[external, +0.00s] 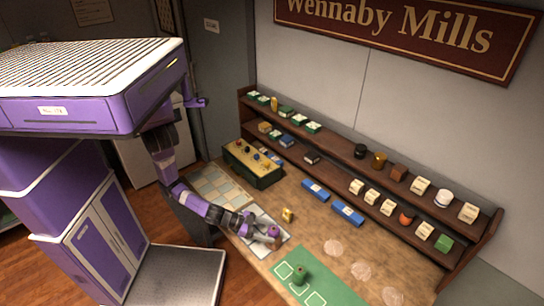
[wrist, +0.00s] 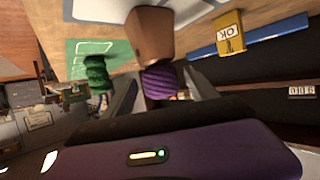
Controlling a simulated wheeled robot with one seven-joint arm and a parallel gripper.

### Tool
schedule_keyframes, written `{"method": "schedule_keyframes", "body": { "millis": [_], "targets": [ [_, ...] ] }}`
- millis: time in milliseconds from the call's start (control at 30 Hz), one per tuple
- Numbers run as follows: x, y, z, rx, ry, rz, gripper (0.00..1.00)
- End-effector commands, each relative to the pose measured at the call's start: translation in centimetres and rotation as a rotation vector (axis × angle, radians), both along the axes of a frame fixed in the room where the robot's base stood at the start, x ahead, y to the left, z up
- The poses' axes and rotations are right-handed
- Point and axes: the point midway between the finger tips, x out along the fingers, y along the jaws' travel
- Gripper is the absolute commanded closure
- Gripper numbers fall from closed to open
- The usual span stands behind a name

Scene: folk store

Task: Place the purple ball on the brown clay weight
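The purple ball (wrist: 163,82) shows in the wrist view between the two fingers of my gripper (wrist: 163,88). It meets the end of the brown clay weight (wrist: 150,38), a tapered block. In the external view the purple ball (external: 274,231) sits at the top of the brown weight (external: 273,243), over the pale mat (external: 262,250) on the counter. My gripper (external: 262,234) reaches in from the left at the ball's height. The fingers lie close along both sides of the ball; whether they press on it I cannot tell.
A yellow block marked OK (external: 288,214) stands behind the mat. A green object (external: 300,276) stands on the green mat (external: 330,290) at the front right. Blue bars (external: 315,190) lie before the stocked shelves.

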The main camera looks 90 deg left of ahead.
Motion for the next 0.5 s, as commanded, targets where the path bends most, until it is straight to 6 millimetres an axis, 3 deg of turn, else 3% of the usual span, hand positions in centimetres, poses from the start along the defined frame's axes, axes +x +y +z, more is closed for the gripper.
{"method": "schedule_keyframes", "body": {
  "millis": [333,500],
  "targets": [
    [0.0,0.0,0.4,0.001,0.000,-0.001,0.34],
    [-2.2,0.1,0.9,0.001,-0.001,0.000,0.34]
  ]
}}
